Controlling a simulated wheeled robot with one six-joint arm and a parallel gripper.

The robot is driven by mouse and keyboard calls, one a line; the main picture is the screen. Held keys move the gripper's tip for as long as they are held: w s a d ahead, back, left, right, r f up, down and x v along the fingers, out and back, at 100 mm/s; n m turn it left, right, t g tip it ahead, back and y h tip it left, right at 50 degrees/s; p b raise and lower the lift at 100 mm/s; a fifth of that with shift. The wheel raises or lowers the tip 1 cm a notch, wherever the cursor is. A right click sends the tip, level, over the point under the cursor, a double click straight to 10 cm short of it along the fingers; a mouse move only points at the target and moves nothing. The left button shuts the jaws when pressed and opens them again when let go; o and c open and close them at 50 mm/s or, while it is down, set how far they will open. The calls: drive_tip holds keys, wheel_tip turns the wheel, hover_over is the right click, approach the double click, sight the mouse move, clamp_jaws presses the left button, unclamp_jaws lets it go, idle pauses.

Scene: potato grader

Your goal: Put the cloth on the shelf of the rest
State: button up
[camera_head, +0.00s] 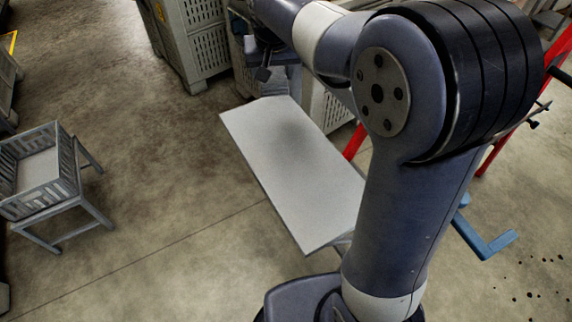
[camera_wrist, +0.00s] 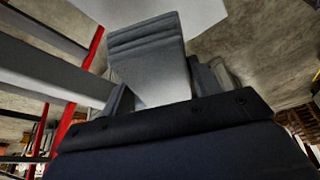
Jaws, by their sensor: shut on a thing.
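The cloth (camera_wrist: 148,62) is a light grey folded piece with stacked folds at its far end. My gripper (camera_wrist: 163,92) is shut on it, with a dark finger on each side in the wrist view. In the head view the cloth (camera_head: 278,82) hangs as a small grey patch at my gripper (camera_head: 264,72), close to the far end of a pale flat board (camera_head: 290,170). I cannot tell whether cloth and board touch. Which part is the shelf of the rest is not clear from these views.
Grey slatted crates (camera_head: 202,45) stand behind the gripper. A grey slatted stand (camera_head: 40,175) is at the left. Red posts (camera_wrist: 68,125) and grey beams (camera_wrist: 50,65) fill the wrist view's left. A blue bar (camera_head: 485,240) lies right of my arm. Floor left of the board is clear.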

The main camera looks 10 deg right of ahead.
drive_tip(key=b, duration=0.4)
hover_over(273, 127)
drive_tip(key=s, duration=0.1)
wheel_tip(273, 127, down, 6)
wheel_tip(273, 127, down, 10)
drive_tip(key=shift+s+r+b, duration=0.1)
drive_tip(key=shift+s+b, duration=0.05)
drive_tip(key=shift+b, duration=1.1)
drive_tip(key=shift+f, duration=0.2)
drive_tip(key=o, duration=1)
drive_tip(key=shift+c, duration=0.2)
drive_tip(key=p+v, duration=0.2)
drive_tip(key=v, duration=1)
drive_tip(key=shift+r, duration=0.2)
